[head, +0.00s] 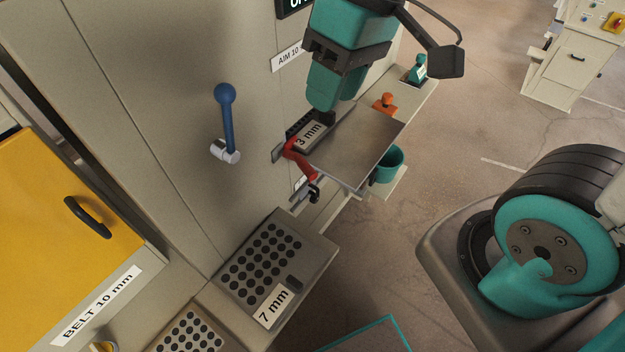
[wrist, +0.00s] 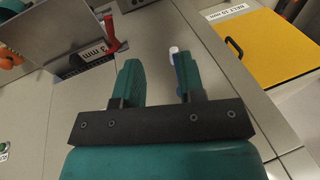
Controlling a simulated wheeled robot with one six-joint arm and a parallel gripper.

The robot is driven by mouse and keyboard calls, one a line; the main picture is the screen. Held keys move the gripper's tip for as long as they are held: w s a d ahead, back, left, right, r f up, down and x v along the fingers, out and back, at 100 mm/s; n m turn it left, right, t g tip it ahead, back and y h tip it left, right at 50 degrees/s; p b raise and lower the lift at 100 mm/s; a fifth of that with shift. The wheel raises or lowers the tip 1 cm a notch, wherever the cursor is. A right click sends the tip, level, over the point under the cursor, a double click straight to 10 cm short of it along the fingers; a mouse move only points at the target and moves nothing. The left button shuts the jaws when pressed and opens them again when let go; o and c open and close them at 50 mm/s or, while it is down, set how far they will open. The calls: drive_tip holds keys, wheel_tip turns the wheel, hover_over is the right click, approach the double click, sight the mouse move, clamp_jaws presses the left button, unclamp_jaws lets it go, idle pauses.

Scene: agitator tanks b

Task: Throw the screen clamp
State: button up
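The screen clamp appears to be the bent red handle (head: 299,158) on the machine's wall side, beside the 3 mm screen (head: 312,134). The red handle also shows in the wrist view (wrist: 110,36), left of my fingers and apart from them. My gripper (head: 328,108) hangs above the screen in the head view, its teal fingers overlapping there. In the wrist view my gripper (wrist: 160,60) is open, with no object held between its fingers. The clamp's lower end, near a dark latch (head: 312,192), is partly hidden.
A blue ball-topped lever (head: 227,118) stands on the panel left of the clamp; it shows partly behind my right finger in the wrist view (wrist: 174,53). A metal plate (head: 362,148) juts out beside the clamp. A 7 mm screen (head: 265,262) rests below.

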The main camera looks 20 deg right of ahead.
sight(315, 172)
drive_tip(key=w+d+f+m+h+b, duration=0.1)
drive_tip(key=w+d+f+m+b, duration=0.2)
drive_tip(key=w+f, duration=0.35)
drive_tip(key=w+d+f+b, duration=0.3)
drive_tip(key=w+f+b, duration=0.3)
drive_tip(key=f, duration=0.2)
drive_tip(key=x, duration=0.5)
drive_tip(key=p+x, duration=0.1)
drive_tip(key=x, duration=0.5)
drive_tip(key=p+x, duration=0.1)
drive_tip(key=x, duration=0.5)
drive_tip(key=shift+s+d, duration=0.15)
drive_tip(key=shift+s, duration=0.25)
drive_tip(key=shift+c, duration=0.4)
clamp_jaws()
